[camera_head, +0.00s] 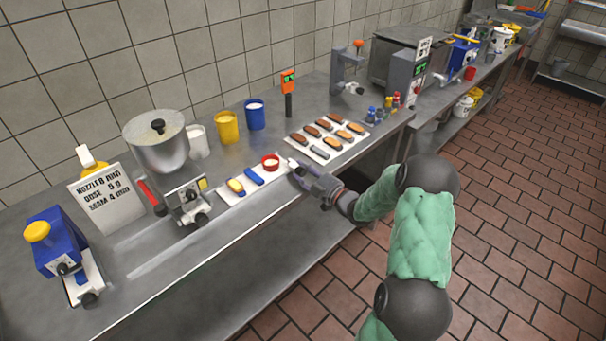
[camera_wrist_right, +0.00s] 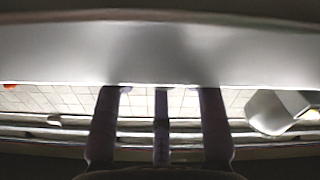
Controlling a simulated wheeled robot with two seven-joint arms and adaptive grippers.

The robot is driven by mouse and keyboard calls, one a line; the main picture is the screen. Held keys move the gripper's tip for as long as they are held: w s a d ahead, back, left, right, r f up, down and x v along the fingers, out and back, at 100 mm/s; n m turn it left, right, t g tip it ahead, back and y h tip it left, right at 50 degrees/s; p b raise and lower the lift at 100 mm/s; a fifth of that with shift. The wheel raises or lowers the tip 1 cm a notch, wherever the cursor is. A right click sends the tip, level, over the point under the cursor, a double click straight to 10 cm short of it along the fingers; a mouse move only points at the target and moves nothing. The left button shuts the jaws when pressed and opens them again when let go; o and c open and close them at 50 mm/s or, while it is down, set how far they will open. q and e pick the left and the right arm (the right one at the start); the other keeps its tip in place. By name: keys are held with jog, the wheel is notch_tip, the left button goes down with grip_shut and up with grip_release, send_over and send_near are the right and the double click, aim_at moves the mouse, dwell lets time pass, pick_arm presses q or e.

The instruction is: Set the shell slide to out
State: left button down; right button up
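No part is clearly marked as the shell slide, so I cannot tell its setting. A small metal machine (camera_head: 186,204) with a red handle and a dark knob stands at the table's left middle, beside pale rail-like strips. A blue machine (camera_head: 46,241) with a yellow knob and a white base stands at the near left. My right gripper (camera_head: 296,169) is over the table's front edge, beside a white strip (camera_head: 228,200) with a red-rimmed cup (camera_head: 270,162). In the wrist view its dark fingers (camera_wrist_right: 160,125) stretch forward, with nothing seen held. My left gripper is out of view.
A sign (camera_head: 106,202) stands at left. The table's front left is mostly bare.

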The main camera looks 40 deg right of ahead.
jog(key=shift+s, duration=0.1)
dwell(0.4)
jog(key=s, duration=1.1)
jog(key=shift+s+d, duration=0.4)
jog(key=shift+d, duration=0.05)
